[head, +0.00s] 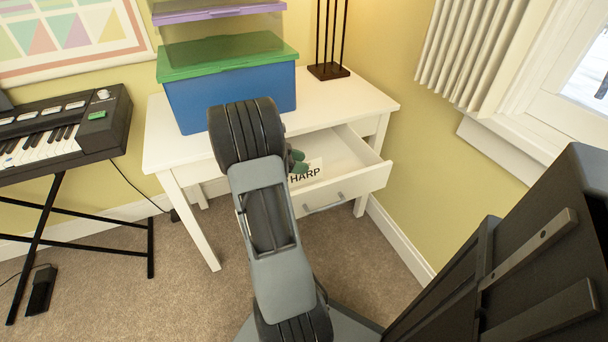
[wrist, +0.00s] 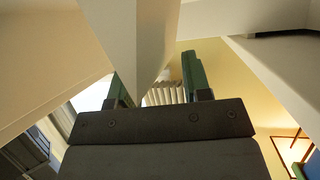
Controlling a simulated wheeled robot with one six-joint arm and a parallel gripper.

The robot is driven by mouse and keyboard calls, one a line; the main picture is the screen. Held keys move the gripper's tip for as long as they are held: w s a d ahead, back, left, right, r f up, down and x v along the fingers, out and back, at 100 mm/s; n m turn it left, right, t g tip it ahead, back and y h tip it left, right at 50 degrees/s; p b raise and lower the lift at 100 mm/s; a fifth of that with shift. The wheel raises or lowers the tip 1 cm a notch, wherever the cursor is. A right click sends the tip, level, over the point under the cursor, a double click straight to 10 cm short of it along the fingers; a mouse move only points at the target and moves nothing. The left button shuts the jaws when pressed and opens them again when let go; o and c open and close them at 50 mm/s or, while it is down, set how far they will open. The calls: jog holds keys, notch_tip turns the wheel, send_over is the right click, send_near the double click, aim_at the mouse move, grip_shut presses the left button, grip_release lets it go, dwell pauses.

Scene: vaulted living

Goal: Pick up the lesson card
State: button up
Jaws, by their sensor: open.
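The lesson card (head: 312,170) is white with black letters, of which "HARP" shows in the head view. It is at the open drawer (head: 346,184) of the white desk, just behind the drawer front. Its left part is hidden by my arm and gripper. My gripper (head: 297,161) has green fingers and is at the card's left side, over the drawer. In the wrist view my gripper (wrist: 157,88) is open, with a pale, pointed surface between or beyond its fingers. I cannot tell if that is the card or part of the drawer.
A blue box with a green lid (head: 228,90) stands on the white desk (head: 370,98), left of a black lamp base (head: 328,71). A keyboard (head: 62,128) on a black stand is at the left. Carpet is clear right of the desk, before the yellow wall.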

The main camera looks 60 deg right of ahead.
grip_shut()
dwell(0.5)
jog(key=shift+r, duration=0.15)
